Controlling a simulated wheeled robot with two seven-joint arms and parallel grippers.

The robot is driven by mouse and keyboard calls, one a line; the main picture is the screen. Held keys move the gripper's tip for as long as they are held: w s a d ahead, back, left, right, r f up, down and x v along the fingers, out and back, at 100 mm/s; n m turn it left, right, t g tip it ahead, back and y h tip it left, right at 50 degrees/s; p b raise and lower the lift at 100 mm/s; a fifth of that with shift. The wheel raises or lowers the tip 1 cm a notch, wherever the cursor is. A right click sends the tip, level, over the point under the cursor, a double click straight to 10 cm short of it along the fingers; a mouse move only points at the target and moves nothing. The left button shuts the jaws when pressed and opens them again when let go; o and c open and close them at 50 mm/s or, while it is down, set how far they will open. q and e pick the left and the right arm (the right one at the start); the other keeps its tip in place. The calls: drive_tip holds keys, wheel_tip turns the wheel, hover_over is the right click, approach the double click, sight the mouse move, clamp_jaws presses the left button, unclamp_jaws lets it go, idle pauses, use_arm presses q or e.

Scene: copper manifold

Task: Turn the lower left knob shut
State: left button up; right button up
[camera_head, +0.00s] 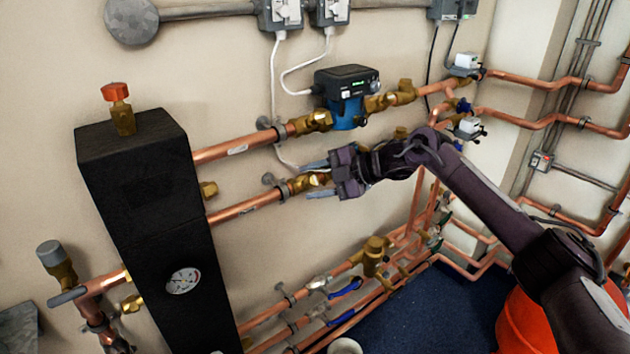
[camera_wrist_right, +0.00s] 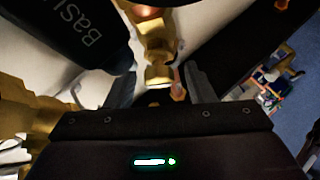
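My right gripper (camera_head: 318,180) reaches in from the right to a brass valve (camera_head: 300,184) on the lower copper pipe beside the black box. In the wrist view the right gripper's fingers (camera_wrist_right: 160,90) are spread, with a brass fitting (camera_wrist_right: 159,74) just beyond and between them; I cannot tell if they touch it. A grey-capped knob (camera_head: 50,253) stands on a brass valve at the lower left. A red knob (camera_head: 115,92) tops the black box (camera_head: 150,180). Which knob the task means is not clear from the view. My left gripper is not in view.
A blue and black pump (camera_head: 347,95) sits on the upper pipe, just above my right gripper. Lower pipes carry blue-handled valves (camera_head: 345,290). A gauge (camera_head: 183,281) is on the black box. An orange-red container (camera_head: 525,322) stands on the blue floor (camera_head: 440,310).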

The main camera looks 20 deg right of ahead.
drive_tip(key=b+v, duration=0.1)
drive_tip(key=v, duration=0.6)
drive_tip(key=shift+s+d+b, duration=0.2)
drive_tip(key=shift+d+b, duration=0.1)
drive_tip(key=shift+b, duration=0.05)
drive_tip(key=shift+r, duration=0.15)
